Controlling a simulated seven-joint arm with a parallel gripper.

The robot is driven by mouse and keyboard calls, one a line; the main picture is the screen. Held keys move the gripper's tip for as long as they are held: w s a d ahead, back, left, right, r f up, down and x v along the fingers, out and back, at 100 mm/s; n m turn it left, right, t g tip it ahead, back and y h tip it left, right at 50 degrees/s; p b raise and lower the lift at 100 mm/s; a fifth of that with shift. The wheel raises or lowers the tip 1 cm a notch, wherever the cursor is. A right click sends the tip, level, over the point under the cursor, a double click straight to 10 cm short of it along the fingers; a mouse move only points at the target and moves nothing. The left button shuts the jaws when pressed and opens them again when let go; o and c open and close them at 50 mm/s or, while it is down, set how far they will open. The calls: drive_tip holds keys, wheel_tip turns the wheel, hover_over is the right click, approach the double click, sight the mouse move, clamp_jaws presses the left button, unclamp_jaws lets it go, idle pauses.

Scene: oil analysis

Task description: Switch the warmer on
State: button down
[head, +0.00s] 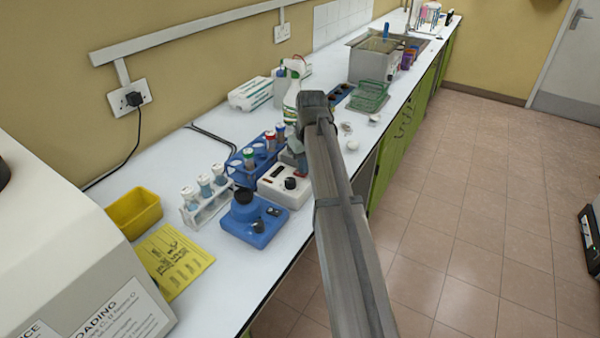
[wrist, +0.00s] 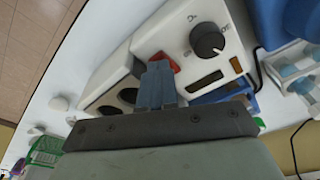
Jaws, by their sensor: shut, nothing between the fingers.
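The warmer is a white box with a black knob (wrist: 208,40), a dark display window and a red switch (wrist: 163,60) in the wrist view. Its white front (wrist: 178,42) faces the camera. Dark round wells (wrist: 128,95) show in a white part beside it. In the head view the warmer (head: 270,187) stands near the bench's front edge, partly hidden by my arm. My gripper (wrist: 160,70) is shut and empty, its fingertips over the red switch and covering part of it. I cannot tell whether they touch it, nor which way the switch is set.
A blue mixer (head: 240,212) stands just left of the warmer. A blue tube rack (head: 236,174) is behind it. A white tube rack (head: 213,206), yellow tray (head: 135,214) and spray bottle (head: 291,97) also stand on the bench. A green rack (head: 369,96) lies farther along.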

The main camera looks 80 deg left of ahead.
drive_tip(key=shift+f, duration=0.35)
drive_tip(key=shift+r, duration=0.1)
idle(0.3)
drive_tip(key=shift+r, duration=3.4)
